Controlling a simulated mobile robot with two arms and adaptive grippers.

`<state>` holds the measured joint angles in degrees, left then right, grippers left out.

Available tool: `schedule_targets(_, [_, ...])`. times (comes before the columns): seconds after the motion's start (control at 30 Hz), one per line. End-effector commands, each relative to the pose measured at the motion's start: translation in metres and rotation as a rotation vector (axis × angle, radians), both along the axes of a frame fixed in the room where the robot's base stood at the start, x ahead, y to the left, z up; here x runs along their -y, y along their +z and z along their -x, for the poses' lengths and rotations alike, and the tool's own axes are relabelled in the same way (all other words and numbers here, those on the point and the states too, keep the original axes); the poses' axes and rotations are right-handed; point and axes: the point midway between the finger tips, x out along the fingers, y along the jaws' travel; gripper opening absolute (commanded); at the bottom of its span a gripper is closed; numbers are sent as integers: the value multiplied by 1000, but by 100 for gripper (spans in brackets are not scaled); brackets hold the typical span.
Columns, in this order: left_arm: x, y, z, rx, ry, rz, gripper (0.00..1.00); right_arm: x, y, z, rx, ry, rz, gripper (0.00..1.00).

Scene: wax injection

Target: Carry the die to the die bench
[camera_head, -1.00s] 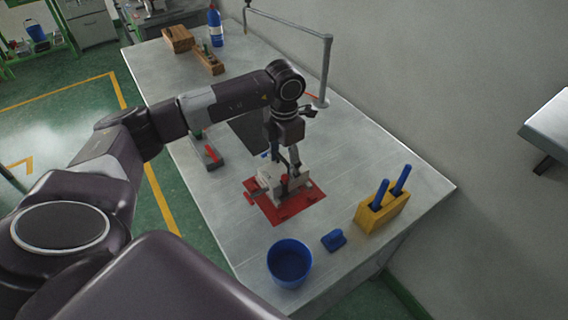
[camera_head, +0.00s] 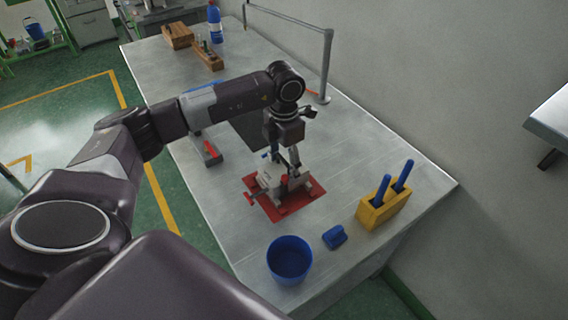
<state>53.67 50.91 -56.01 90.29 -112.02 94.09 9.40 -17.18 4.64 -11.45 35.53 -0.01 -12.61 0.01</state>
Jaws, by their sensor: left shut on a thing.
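The die (camera_head: 271,181) is a pale grey block with red knobs. It is over the red mat (camera_head: 291,204) on the metal bench (camera_head: 345,150); I cannot tell whether it rests on the mat or hangs just above it. My left gripper (camera_head: 291,166) comes down on the die from above and is shut on it. The fingers partly hide the die's top. My right gripper does not show.
A blue cup (camera_head: 289,262), a small blue block (camera_head: 334,237) and a yellow holder (camera_head: 384,209) with blue-handled tools stand at the near end. A metal rail (camera_head: 327,65) edges the wall side. Wooden blocks (camera_head: 178,37) and a blue bottle (camera_head: 214,22) stand far back.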

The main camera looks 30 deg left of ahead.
Motion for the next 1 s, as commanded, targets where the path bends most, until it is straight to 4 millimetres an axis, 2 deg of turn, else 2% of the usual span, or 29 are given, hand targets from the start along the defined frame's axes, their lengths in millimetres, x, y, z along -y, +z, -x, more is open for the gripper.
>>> schedule_targets(0.1, [0, 0, -2, 7, 0, 2, 8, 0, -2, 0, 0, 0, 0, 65])
schedule_targets(0.13, [0, 0, -2, 7, 0, 2, 60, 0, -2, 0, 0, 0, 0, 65])
schedule_targets(0.3, [0, 0, -1, 4, 0, 1, 79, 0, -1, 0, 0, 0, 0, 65])
schedule_targets(0.53, [0, -5, 2, -5, 0, -1, 79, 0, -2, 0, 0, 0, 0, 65])
schedule_targets(0.67, [0, -1, 1, -3, 0, -1, 79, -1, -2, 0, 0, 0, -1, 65])
schedule_targets(0.77, [0, 12, -1, 2, 0, 0, 79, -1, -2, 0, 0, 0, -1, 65])
schedule_targets(1.0, [0, 63, -2, 6, -1, 0, 79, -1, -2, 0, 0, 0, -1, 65])
